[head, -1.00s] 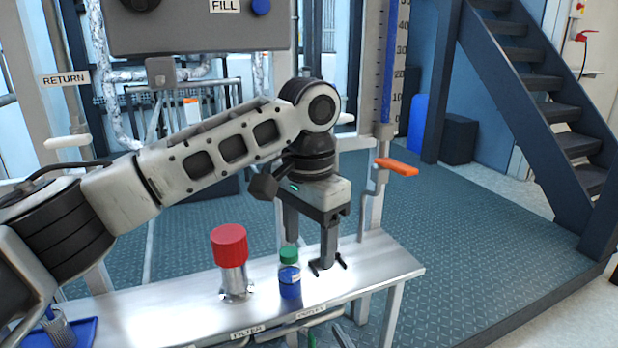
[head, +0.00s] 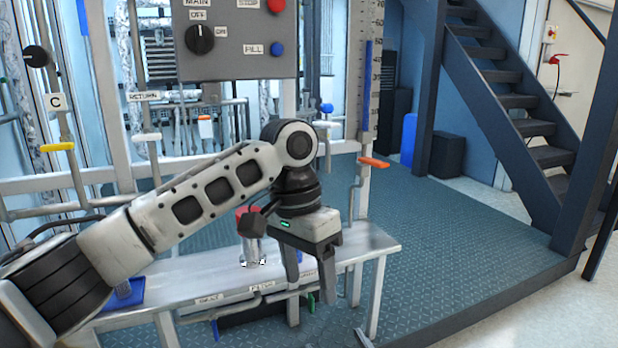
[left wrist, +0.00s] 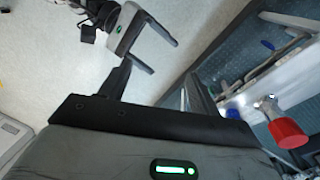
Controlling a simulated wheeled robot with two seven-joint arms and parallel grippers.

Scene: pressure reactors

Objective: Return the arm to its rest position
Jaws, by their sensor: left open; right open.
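My left arm (head: 190,205) reaches in from the left in the head view and bends down at its wrist. Its gripper (head: 310,306) is open and empty, with fingers pointing down in front of the bench. In the left wrist view its two fingers (left wrist: 157,72) stand apart with nothing between them. My right gripper (left wrist: 164,58) shows at the top of the left wrist view, open and empty over pale floor. I cannot make it out in the head view.
A metal bench (head: 384,243) carries a red-capped vessel (head: 249,250), partly hidden by my left gripper; its red cap (left wrist: 287,132) shows in the wrist view. A blue tray (head: 125,297) lies at left. A control panel (head: 240,55) hangs behind. Orange-handled valve (head: 373,161) stands right. Green floor beyond is clear.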

